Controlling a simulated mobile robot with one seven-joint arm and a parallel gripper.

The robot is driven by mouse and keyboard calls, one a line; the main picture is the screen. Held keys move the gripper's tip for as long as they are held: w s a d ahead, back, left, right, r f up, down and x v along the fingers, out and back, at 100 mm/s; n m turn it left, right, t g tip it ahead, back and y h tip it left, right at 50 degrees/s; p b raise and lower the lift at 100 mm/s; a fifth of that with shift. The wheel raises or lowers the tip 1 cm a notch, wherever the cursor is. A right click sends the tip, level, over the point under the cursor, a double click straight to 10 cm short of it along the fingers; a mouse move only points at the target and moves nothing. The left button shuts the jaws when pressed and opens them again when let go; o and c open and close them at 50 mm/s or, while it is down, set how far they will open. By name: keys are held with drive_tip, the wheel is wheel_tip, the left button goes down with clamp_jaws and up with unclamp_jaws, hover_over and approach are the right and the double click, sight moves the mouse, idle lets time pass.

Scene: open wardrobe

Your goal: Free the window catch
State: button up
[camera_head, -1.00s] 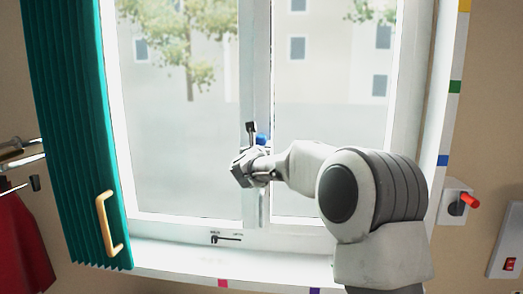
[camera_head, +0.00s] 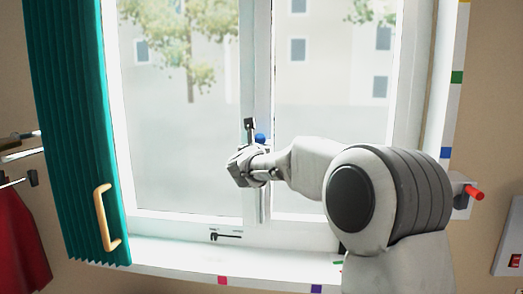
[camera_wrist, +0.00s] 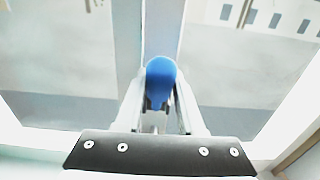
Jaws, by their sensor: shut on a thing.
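The window catch has a blue handle that shows as a small blue end (camera_head: 260,138) on the middle post of the window, just above my gripper. In the wrist view the blue handle (camera_wrist: 161,82) stands between the two fingers, near the picture's middle. My gripper (camera_wrist: 160,104) is shut on it. In the head view my gripper (camera_head: 248,165) is at the middle post, and its hand hides the fingertips and most of the catch. The window (camera_head: 263,60) looks shut, with its two panes meeting at the post.
A teal curtain or shutter (camera_head: 68,120) with a wooden handle (camera_head: 104,220) stands at the left. A small black handle mark (camera_head: 226,236) is on the lower frame. A red-tipped knob (camera_head: 474,192) and a red switch (camera_head: 514,261) are on the right wall. The left sill is clear.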

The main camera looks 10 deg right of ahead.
drive_tip(key=shift+s+f, duration=0.2)
drive_tip(key=shift+f, duration=0.15)
drive_tip(key=shift+s+a+f+b, duration=0.25)
drive_tip(key=shift+s+f+b, duration=0.25)
drive_tip(key=shift+b, duration=0.55)
drive_tip(key=shift+f, duration=0.15)
drive_tip(key=shift+s+a+f+b, duration=0.2)
drive_tip(key=shift+s+f+b, duration=0.25)
drive_tip(key=shift+b, duration=0.6)
